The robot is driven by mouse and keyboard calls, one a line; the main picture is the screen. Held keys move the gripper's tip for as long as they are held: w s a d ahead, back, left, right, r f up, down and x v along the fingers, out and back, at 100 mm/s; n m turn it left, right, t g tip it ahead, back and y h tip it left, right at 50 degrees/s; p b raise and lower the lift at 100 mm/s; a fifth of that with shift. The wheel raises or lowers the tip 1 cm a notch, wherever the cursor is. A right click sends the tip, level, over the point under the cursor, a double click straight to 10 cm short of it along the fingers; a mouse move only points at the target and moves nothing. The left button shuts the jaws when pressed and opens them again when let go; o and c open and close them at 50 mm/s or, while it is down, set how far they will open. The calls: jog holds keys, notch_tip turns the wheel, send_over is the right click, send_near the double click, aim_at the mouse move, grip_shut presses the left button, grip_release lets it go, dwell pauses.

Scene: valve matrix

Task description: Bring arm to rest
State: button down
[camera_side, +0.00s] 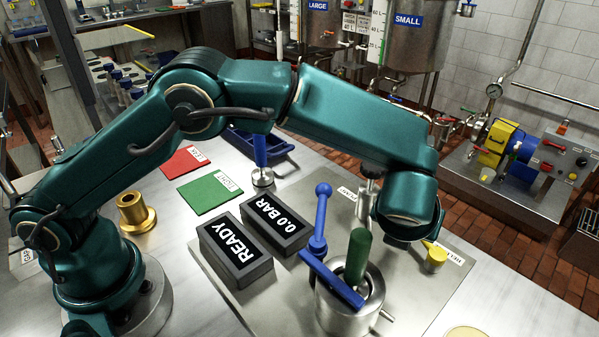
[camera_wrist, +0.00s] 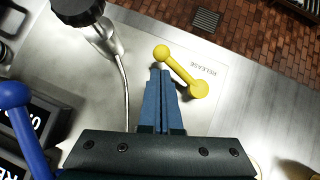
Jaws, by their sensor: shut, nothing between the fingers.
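My gripper (camera_wrist: 160,72) shows in the wrist view as two blue fingers pressed together, shut and empty. Its tips lie beside a yellow lever with rounded ends (camera_wrist: 180,72), by the RELEASE label; I cannot tell whether they touch. In the side view my teal arm arches over the bench, its wrist low at the right. The fingers cannot be made out there. The yellow lever (camera_side: 435,258) shows partly, just right of and below the wrist. A blue ball-ended lever (camera_side: 319,220) stands left of the wrist.
Display blocks read READY (camera_side: 236,250) and 0.0 BAR (camera_side: 275,222). A metal pot (camera_side: 345,318) with a green cylinder (camera_side: 357,258) and a blue bar (camera_side: 332,280) stands in front. Red (camera_side: 185,161) and green (camera_side: 210,193) mats lie left. A brass piece (camera_side: 135,213) stands near my base.

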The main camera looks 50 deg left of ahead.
jog(key=shift+v, duration=1.2)
jog(key=shift+s+r, duration=0.15)
jog(key=shift+r, duration=0.1)
jog(key=w+a+r+n, duration=0.2)
jog(key=a+r+n, duration=0.1)
jog(key=a+r, duration=0.55)
jog(key=s+a+r+n, duration=0.6)
jog(key=s+a+n, duration=0.1)
jog(key=a+n, duration=0.15)
jog(key=s+f+n+g+h, duration=0.1)
jog(key=s+f+n, duration=0.2)
jog(key=s+n, duration=0.5)
jog(key=s+f+n+h, duration=0.1)
jog(key=s+f+n, duration=0.2)
jog(key=s+n, duration=0.5)
jog(key=n, duration=0.5)
jog(key=shift+a+f+g, duration=0.3)
jog(key=shift+a+g, duration=0.1)
